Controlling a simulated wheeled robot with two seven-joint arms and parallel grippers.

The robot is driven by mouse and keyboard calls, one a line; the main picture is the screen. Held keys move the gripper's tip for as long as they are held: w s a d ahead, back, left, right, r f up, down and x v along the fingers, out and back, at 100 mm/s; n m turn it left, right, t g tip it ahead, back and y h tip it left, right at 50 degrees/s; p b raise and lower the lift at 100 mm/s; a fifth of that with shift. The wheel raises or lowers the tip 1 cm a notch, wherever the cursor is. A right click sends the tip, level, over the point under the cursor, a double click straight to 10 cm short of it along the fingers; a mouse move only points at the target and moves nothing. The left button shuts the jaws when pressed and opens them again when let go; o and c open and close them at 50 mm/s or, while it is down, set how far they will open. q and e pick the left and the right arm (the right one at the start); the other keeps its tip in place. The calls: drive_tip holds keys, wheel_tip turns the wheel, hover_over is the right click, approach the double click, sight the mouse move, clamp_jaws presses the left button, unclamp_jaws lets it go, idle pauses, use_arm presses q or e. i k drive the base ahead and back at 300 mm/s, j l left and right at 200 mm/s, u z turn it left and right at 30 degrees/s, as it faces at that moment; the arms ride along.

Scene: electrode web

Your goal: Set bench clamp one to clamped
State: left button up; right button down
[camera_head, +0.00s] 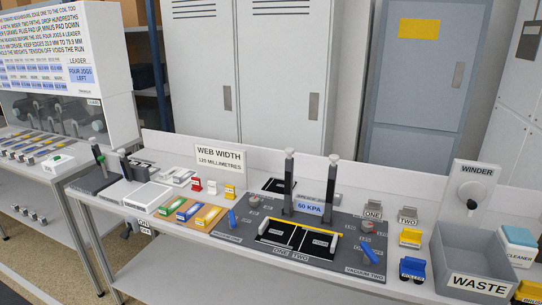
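Two small grey fixtures stand at the back right of the bench. The left one (374,207) carries a label reading ONE, and the right one (408,213) carries a label reading TWO. Which part is bench clamp one, and whether it is clamped, I cannot tell at this size. Neither of my grippers is in view.
A grey waste bin (472,250) and a winder panel (472,192) stand at the right. Yellow and blue holders (411,238) sit left of the bin. Coloured blocks (190,211) and a width sign (220,157) are at the left. Lockers (280,70) stand behind.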

sight(289, 168)
drive_tip(key=l+u, duration=0.15)
drive_tip(key=u, duration=0.25)
drive_tip(key=l+u, duration=0.15)
drive_tip(key=u, duration=0.25)
drive_tip(key=l+u, duration=0.15)
drive_tip(key=u, duration=0.25)
drive_tip(key=l+u, duration=0.15)
drive_tip(key=u, duration=0.25)
drive_tip(key=k+l+u, duration=0.2)
drive_tip(key=l, duration=0.2)
drive_tip(key=k+l+u, duration=0.1)
drive_tip(key=l+u, duration=0.15)
drive_tip(key=l, duration=0.15)
drive_tip(key=k+l+u, duration=0.2)
drive_tip(key=l, duration=0.15)
drive_tip(key=k+l, duration=0.4)
drive_tip(key=l, duration=0.25)
